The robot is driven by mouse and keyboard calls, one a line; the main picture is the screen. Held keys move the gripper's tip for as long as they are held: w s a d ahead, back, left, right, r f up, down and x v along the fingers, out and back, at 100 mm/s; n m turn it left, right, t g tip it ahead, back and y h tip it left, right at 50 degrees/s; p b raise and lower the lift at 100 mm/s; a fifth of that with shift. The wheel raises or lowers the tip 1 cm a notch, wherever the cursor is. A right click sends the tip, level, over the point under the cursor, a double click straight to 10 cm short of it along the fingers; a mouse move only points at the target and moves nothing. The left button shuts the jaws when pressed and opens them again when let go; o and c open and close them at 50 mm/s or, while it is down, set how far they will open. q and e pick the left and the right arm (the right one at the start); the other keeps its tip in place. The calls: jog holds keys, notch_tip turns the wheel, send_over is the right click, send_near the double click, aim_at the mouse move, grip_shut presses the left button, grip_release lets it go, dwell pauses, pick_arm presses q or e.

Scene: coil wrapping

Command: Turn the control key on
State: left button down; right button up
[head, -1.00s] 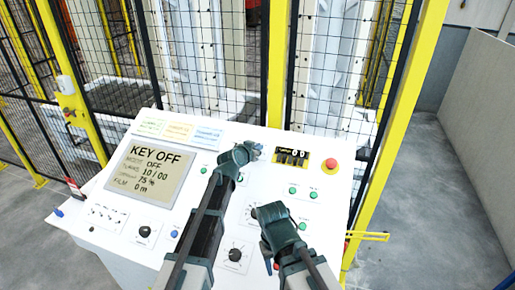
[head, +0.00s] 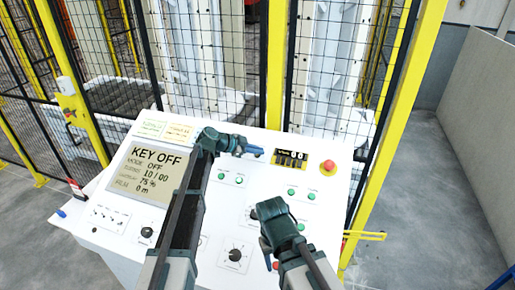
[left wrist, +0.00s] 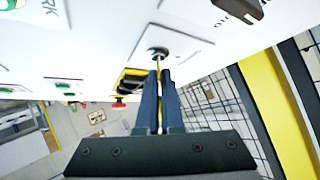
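The control panel (head: 285,225) is white and slopes toward me. Its screen (head: 150,172) reads KEY OFF. My left gripper (head: 257,152) reaches in over the upper middle of the panel, with its blue fingers pointing right; they hide the key in the head view. In the left wrist view a round lock with a small brass-coloured control key (left wrist: 157,57) sits on a white plate. The left fingers (left wrist: 160,75) are close together, with the key between their tips. My right gripper (head: 268,208) hangs over the lower middle of the panel; its fingers are not clear.
Several green buttons and a black dial (head: 235,255) are on the panel. A yellow-framed mesh fence (head: 275,65) stands close behind it.

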pick_arm(q)
jog(key=m+g+p, duration=0.1)
jog(key=m+g, duration=0.2)
jog(key=m, duration=0.1)
jog(key=shift+w+r+p, duration=0.1)
jog(key=shift+p, duration=0.3)
jog(key=shift+m+g+y+p, duration=0.35)
jog(key=shift+m+g, duration=0.35)
jog(key=shift+m, duration=0.3)
jog(key=shift+s+m, duration=0.2)
jog(key=shift+m, duration=0.1)
jog(key=c, duration=1.1)
grip_release()
jog(key=shift+o, duration=0.2)
jog(key=w+p+v, duration=0.1)
jog(key=p+v, duration=0.7)
jog(key=v, duration=0.3)
jog(key=shift+s+a+r, duration=0.25)
jog(key=shift+s+a, duration=0.15)
